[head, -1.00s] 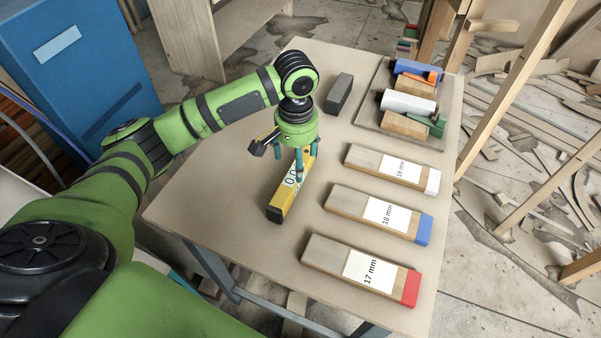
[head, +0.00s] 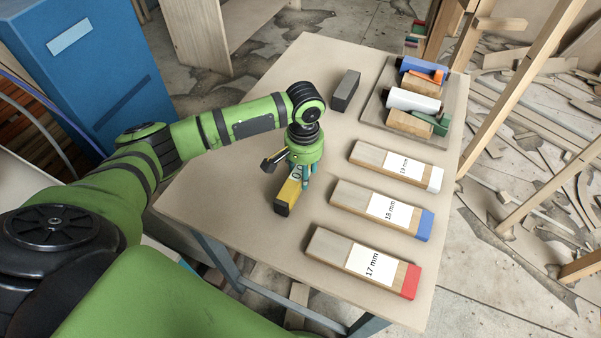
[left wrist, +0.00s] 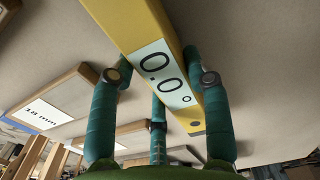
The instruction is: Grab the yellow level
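The yellow level (head: 288,193) lies on the workbench with its dark end cap toward the front. Its far part is hidden under my left gripper (head: 301,180), which is low over it, pointing down. In the left wrist view the level (left wrist: 136,28) with its "0.0°" display runs between the teal fingers of the left gripper (left wrist: 160,68). The fingers stand apart on either side of it, and I see no clear grip on it. My right gripper is in neither view.
Blocks marked 17 mm (head: 335,254), 18 mm (head: 355,200) and another with a white end (head: 372,156) lie to the right. A dark grey block (head: 344,91) and a tray (head: 377,83) with several pieces are farther back. The workbench's left part (head: 225,190) is clear.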

